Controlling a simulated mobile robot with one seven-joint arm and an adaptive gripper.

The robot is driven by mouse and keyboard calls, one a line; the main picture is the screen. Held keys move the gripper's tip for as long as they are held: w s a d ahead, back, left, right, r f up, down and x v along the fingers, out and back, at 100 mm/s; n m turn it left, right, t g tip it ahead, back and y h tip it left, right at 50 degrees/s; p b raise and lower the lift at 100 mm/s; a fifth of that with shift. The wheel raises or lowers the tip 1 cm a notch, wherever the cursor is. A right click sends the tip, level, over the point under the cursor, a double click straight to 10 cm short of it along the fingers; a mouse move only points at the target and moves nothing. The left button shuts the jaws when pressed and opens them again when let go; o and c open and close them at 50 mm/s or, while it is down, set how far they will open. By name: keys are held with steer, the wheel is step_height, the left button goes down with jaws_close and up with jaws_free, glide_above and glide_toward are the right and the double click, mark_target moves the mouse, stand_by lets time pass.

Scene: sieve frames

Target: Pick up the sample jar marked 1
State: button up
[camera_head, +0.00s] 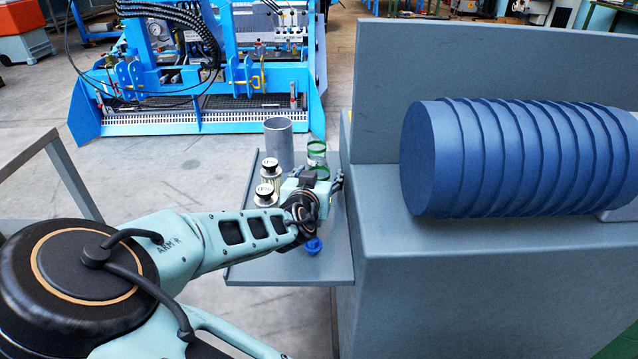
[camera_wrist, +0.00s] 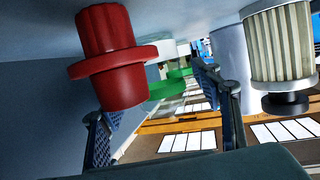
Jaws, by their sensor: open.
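A clear jar with green bands (camera_head: 317,150) stands on the grey shelf, just beyond my gripper (camera_head: 327,177). In the wrist view the jar's green band (camera_wrist: 178,73) shows between and beyond the fingers, partly hidden by a red flanged plug (camera_wrist: 112,62). My gripper (camera_wrist: 152,98) is open, its two dark fingers apart, with nothing seen held. No number 1 is readable on any item, so I cannot tell from a mark which jar it is.
Two black-knobbed pleated cylinders (camera_head: 269,168) stand left of my gripper; one fills the wrist view's upper right (camera_wrist: 282,45). A grey cylinder (camera_head: 278,143) stands behind. A blue knob (camera_head: 313,246) lies nearer. The shelf's front (camera_head: 285,268) is clear; a grey cabinet (camera_head: 420,270) bounds its right.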

steer(key=c, duration=1.2)
steer(key=shift+c, duration=0.3)
steer(key=shift+r, duration=0.1)
